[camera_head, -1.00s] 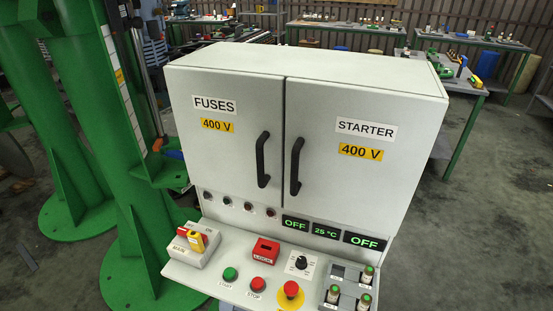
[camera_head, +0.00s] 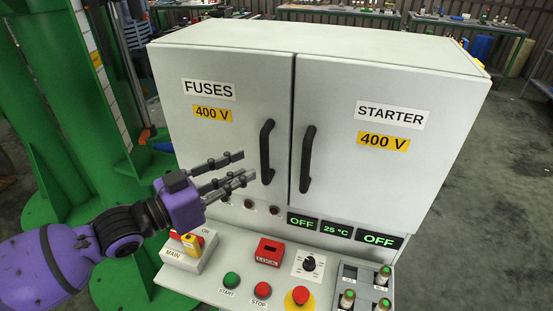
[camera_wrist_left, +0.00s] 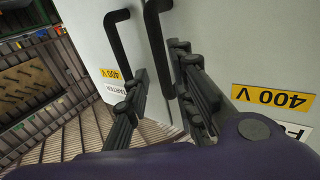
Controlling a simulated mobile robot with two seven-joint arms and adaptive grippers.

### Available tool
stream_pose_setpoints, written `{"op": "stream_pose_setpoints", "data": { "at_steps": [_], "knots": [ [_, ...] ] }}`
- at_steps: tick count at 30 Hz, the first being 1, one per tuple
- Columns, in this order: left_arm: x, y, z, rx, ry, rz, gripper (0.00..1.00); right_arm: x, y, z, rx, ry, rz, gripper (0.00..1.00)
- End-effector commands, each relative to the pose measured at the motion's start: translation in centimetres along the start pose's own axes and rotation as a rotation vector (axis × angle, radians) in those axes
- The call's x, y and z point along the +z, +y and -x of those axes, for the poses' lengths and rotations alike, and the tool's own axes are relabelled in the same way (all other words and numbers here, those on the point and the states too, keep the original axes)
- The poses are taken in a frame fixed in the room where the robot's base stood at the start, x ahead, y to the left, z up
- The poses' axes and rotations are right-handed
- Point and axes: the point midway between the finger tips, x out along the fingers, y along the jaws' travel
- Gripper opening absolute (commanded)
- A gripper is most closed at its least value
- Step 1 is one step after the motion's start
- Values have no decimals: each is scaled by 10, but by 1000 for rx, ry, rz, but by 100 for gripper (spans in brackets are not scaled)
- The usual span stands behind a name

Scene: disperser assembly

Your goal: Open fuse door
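The fuse door (camera_head: 215,120), labelled FUSES and 400 V, is the left door of the light grey cabinet and is closed. Its black vertical handle (camera_head: 266,152) sits near the door's right edge. My left gripper (camera_head: 244,165) is open, its fingers pointing right, just left of the handle in the head view. In the left wrist view, the fuse door handle (camera_wrist_left: 158,45) lies between the spread fingers (camera_wrist_left: 160,90), towards their tips. I cannot tell whether either finger touches it. My right gripper is not in view.
The closed STARTER door (camera_head: 385,150) with its own black handle (camera_head: 307,159) is just to the right. Below, a control panel carries a MAIN switch (camera_head: 190,245), a red emergency button (camera_head: 300,295) and other buttons. Green columns (camera_head: 60,120) stand at the left.

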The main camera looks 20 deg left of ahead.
Motion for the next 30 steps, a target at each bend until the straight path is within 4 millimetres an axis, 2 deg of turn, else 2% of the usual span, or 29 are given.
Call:
{"op": "stream_pose_setpoints", "data": {
  "at_steps": [7, 15, 26, 27, 30],
  "knots": [
    [-3, -1, -33, -1, 6, 0, 23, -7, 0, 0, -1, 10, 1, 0],
    [-2, -1, -67, -2, 3, -1, 23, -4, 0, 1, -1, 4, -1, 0],
    [0, 0, -74, -2, 0, -2, 23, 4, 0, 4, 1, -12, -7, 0],
    [0, 0, -74, -2, 0, -2, 22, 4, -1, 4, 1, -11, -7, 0],
    [0, 0, -74, -2, 0, -1, 9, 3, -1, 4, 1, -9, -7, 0]
  ]
}}
